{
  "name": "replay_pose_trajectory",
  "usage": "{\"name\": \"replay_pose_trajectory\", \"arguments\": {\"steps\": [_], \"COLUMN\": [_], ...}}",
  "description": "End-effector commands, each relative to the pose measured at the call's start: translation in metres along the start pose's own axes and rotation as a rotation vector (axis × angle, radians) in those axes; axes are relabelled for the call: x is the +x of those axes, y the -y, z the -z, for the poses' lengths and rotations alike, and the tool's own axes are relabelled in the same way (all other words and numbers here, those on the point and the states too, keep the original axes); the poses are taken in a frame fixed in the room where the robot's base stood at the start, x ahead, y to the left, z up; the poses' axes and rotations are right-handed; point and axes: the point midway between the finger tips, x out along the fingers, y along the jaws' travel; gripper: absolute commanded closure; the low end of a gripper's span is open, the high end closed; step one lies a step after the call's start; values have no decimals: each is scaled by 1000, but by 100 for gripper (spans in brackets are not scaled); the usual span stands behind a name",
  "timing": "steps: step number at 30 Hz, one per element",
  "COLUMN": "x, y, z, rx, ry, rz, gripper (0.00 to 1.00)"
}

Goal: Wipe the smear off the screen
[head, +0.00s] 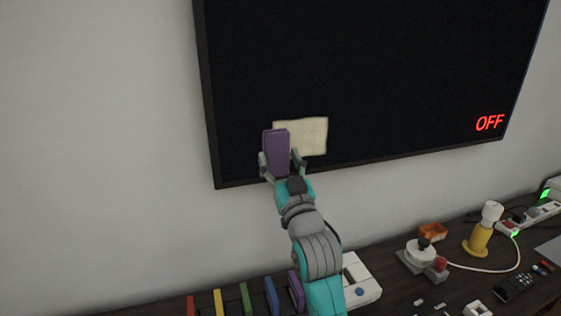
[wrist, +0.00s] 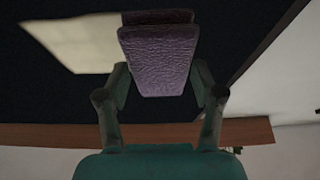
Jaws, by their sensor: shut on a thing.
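The dark screen (head: 380,75) hangs on the wall, with red "OFF" lettering at its lower right. A cream, roughly square smear (head: 308,135) lies near its lower left; it also shows in the wrist view (wrist: 80,42). My gripper (head: 281,167) is shut on a purple block (head: 275,150), held upright in front of the screen at the smear's left edge. In the wrist view the block (wrist: 158,65) sits between both fingers of the gripper (wrist: 160,82), beside the smear. I cannot tell whether the block touches the screen. Part of the smear's left side is hidden.
Below is a dark table (head: 385,290). Several coloured slabs stand at its left, including a blue one (head: 271,296).

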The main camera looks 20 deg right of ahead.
Motion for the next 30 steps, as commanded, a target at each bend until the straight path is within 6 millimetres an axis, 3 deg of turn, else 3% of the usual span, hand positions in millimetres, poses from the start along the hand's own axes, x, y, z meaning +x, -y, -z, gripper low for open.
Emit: {"name": "replay_pose_trajectory", "arguments": {"steps": [30], "x": [11], "y": [0], "z": [-5], "rx": [0], "ry": [0], "rz": [0], "gripper": [61]}}
